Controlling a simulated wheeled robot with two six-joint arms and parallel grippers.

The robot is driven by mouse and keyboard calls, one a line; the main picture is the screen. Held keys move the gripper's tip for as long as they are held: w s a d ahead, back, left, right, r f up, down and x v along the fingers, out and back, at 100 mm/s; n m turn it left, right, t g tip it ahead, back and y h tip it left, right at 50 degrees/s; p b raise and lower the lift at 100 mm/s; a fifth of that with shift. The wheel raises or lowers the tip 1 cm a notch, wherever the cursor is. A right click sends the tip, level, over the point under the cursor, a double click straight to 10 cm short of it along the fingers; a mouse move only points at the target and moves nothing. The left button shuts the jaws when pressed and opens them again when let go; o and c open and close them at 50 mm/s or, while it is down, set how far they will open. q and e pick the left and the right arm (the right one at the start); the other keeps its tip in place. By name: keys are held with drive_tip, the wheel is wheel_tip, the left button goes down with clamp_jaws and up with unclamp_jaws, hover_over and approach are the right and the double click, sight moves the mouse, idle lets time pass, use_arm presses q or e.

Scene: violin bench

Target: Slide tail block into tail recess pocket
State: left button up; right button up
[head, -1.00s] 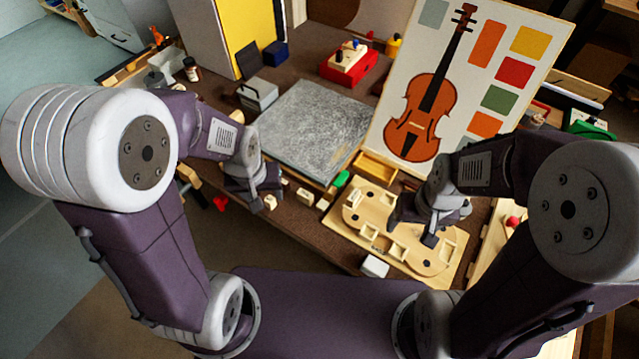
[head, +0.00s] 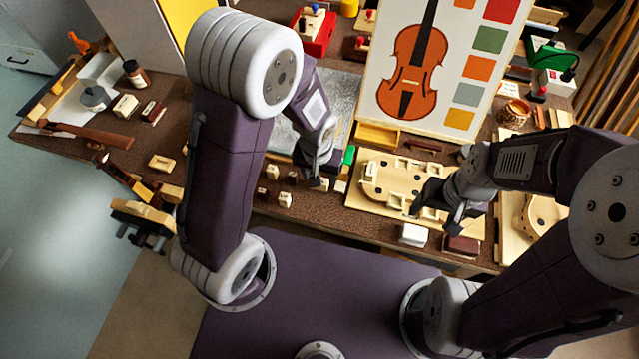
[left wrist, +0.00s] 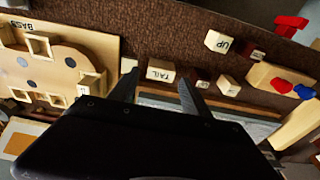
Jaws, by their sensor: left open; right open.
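The cream tail block (left wrist: 161,71), marked TAIL, lies on the brown bench in the left wrist view. It also shows small in the head view (head: 323,185). My left gripper (left wrist: 158,90) is open, with its fingertips either side of the block; I cannot tell whether they touch it. In the head view the left gripper (head: 317,174) is just above the bench. The pale wooden mould board (head: 362,208) has several square pockets; I cannot tell which is the tail recess pocket. My right gripper (head: 436,216) is open and empty over the board's right part, hiding some of it.
A block marked UP (left wrist: 217,41) and a small cream block (left wrist: 228,85) lie near the tail block. A white block (head: 413,235) and a dark red block (head: 461,246) sit at the board's front edge. The violin poster (head: 385,75) stands behind.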

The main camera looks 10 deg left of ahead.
use_arm(q)
drive_tip(key=f, duration=0.3)
drive_tip(key=w+f+b, duration=0.1)
drive_tip(key=f, duration=0.1)
drive_tip(key=shift+w+a+f, duration=0.15)
drive_tip(key=shift+f, duration=0.25)
drive_tip(key=shift+r, duration=0.1)
drive_tip(key=c, duration=1.1)
